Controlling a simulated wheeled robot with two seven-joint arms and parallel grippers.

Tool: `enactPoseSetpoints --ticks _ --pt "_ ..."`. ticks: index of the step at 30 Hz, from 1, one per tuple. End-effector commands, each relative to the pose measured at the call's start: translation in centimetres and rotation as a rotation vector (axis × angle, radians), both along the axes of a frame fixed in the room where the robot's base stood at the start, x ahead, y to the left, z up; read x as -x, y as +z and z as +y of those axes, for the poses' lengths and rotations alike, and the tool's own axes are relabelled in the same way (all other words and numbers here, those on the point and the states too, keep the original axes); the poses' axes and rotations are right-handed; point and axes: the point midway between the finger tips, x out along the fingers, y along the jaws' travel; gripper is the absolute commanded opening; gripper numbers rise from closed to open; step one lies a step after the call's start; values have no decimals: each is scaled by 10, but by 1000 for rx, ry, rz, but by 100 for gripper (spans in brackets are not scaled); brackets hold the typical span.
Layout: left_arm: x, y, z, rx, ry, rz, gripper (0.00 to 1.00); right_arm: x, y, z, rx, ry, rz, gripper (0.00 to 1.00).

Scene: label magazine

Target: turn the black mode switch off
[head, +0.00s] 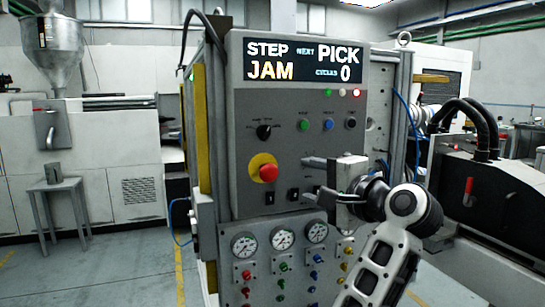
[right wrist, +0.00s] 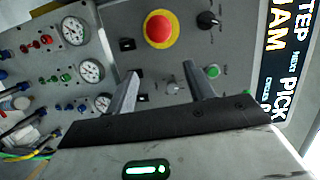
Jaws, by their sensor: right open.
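The black mode switch (head: 264,131) is a round rotary knob on the upper left of the grey control panel (head: 290,150). It also shows in the right wrist view (right wrist: 208,20), near the top edge. Its label is too small to read, and I cannot tell its setting for sure. My right gripper (head: 312,176) is in front of the panel, lower right of the switch, with its fingers pointing at the panel. In the right wrist view the fingers (right wrist: 160,70) are spread apart with nothing held between them. The switch is clear of both fingers. My left gripper is not in view.
A red emergency button (head: 268,172) on a yellow base sits below the switch. Green (head: 303,125), blue (head: 327,125) and black (head: 350,124) buttons are to its right. A small grey knob (right wrist: 173,88) shows between the fingers. The display (head: 303,62) reads STEP, NEXT PICK, JAM, CYCLES 0.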

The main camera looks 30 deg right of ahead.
Motion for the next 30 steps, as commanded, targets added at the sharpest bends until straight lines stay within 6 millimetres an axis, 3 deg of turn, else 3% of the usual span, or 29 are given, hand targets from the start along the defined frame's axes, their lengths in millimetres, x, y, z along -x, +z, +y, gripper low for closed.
enactPoseSetpoints --ticks 3,6,12,17,30 --pt "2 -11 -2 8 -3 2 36 31 30 -1 -210 55 -113 53" --pt "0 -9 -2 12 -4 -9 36 48 43 2 -321 103 -160 53" --pt "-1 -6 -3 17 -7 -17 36 58 52 7 -407 149 -192 53" --pt "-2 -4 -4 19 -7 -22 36 38 56 11 -411 156 -191 53" --pt "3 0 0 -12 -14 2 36 -55 71 23 -404 151 -184 53"
